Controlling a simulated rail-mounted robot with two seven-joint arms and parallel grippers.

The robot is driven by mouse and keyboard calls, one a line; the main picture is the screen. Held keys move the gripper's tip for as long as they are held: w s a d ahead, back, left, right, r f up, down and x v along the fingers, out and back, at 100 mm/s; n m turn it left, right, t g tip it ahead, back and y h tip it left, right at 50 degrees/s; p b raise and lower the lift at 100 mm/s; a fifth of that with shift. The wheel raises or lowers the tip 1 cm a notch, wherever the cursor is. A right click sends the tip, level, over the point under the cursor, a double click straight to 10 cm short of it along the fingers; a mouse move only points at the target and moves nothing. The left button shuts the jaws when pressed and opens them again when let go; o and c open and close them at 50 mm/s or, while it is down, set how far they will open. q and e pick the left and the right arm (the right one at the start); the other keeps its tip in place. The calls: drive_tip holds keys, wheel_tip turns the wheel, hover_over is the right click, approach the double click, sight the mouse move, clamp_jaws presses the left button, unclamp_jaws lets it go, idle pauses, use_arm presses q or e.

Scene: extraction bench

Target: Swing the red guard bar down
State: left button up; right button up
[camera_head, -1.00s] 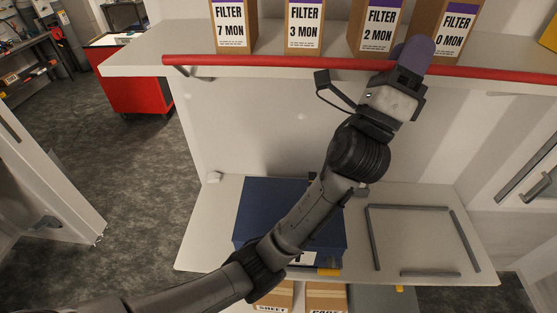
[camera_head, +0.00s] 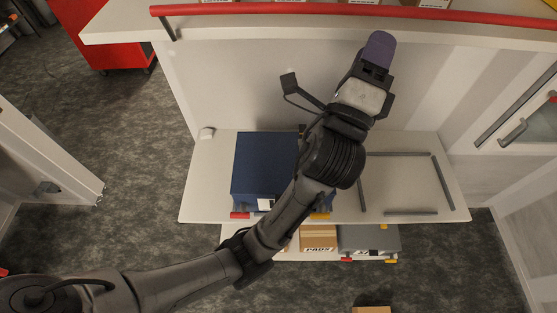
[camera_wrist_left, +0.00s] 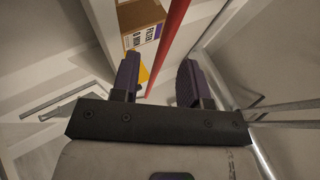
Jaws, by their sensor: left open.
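The red guard bar (camera_head: 300,11) runs along the front edge of the upper shelf, with a dark bracket (camera_head: 168,27) at its left end. My left gripper (camera_head: 379,48), with purple fingers, is open and appears just below the bar in the head view, with a visible gap. In the left wrist view, the red bar (camera_wrist_left: 172,38) shows between the two open fingers (camera_wrist_left: 158,82) and runs away from them; I cannot tell whether it lies between them in depth. Nothing is held. My right gripper is not in view.
The upper shelf (camera_head: 110,25) carries filter boxes, one seen in the wrist view (camera_wrist_left: 142,24). Below, a shelf (camera_head: 205,190) holds a blue box (camera_head: 262,165) and a grey frame (camera_head: 437,180). A red cabinet (camera_head: 95,40) stands at the left. A handled panel (camera_head: 525,120) is at the right.

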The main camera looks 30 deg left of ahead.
use_arm(q)
drive_tip(key=s+a+f+n+g+h+p, duration=0.1)
drive_tip(key=s+f+n+g, duration=0.3)
drive_tip(key=f, duration=0.5)
drive_tip(key=s+a+f+n+g+h+p, duration=0.2)
drive_tip(key=s+a+f+n+g, duration=0.1)
drive_tip(key=s+f+n+g, duration=0.2)
drive_tip(key=s+a+f+n+g+h+p, duration=0.1)
drive_tip(key=s+a+f+n+g+p, duration=0.1)
drive_tip(key=f+n, duration=0.6)
drive_tip(key=shift+s+a+f+g+h+p, duration=0.3)
drive_tip(key=shift+s+a+f+g, duration=0.25)
drive_tip(key=shift+s+f+g, duration=1.4)
drive_tip(key=shift+w+f+t, duration=0.35)
drive_tip(key=shift+w+f, duration=0.1)
drive_tip(key=shift+w, duration=0.1)
